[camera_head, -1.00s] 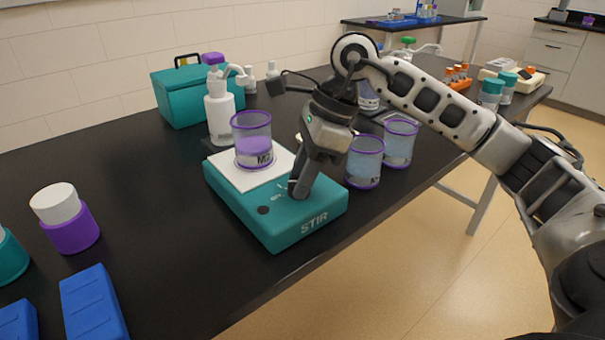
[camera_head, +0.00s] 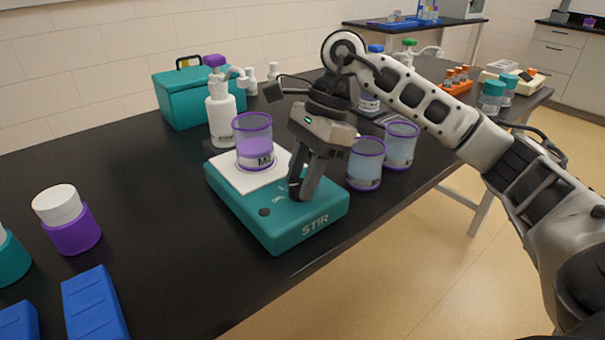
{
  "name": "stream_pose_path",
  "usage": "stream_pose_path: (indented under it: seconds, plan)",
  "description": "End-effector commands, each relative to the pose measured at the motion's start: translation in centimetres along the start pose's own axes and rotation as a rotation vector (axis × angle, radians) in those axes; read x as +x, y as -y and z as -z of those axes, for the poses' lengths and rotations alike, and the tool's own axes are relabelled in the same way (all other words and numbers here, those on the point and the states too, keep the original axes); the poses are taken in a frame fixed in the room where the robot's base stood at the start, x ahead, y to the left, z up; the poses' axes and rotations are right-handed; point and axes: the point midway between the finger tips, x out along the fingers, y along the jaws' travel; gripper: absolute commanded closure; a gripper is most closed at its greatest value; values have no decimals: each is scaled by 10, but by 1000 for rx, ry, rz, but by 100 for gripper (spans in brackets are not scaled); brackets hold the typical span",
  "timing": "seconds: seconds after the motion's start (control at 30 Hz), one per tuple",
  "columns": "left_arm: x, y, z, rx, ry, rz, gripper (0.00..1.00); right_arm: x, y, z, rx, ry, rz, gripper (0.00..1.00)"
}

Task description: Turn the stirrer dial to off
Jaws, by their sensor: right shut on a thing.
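The teal stirrer (camera_head: 275,229), marked STIR, sits on the black bench with a white top plate. A beaker with purple liquid (camera_head: 253,142) stands on the plate. My right gripper (camera_head: 299,195) points down at the stirrer's front panel. Its fingers are shut on the stirrer dial, which they hide, so I cannot read its setting. My left gripper is not in view.
Two purple-rimmed beakers (camera_head: 366,164) stand close to the right of my right gripper. A white pump bottle (camera_head: 221,117) and a teal box (camera_head: 186,97) stand behind the stirrer. A purple-and-white jar (camera_head: 72,222) is at the left. The bench between jar and stirrer is clear.

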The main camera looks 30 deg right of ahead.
Motion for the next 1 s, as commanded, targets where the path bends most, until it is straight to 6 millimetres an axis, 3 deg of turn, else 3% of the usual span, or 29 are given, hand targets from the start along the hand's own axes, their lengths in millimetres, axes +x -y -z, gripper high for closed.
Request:
stream_pose_path:
  seconds: [0.13,0.17,0.2,0.23,0.5,0.63,0.77,1.0]
  plan:
    - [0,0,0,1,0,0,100,-1,0,0,-1,1,4,89]
    - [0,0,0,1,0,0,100,-1,0,0,-1,1,4,58]
    - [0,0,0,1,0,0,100,-1,0,0,-1,1,3,47]
    - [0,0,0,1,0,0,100,-1,0,0,-1,1,3,45]
    - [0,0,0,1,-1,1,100,-1,0,0,0,0,2,45]
    - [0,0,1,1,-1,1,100,-11,1,0,1,0,5,45]
    - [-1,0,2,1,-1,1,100,-34,1,-1,0,1,6,45]
    - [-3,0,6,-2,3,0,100,-94,1,-1,1,3,8,45]
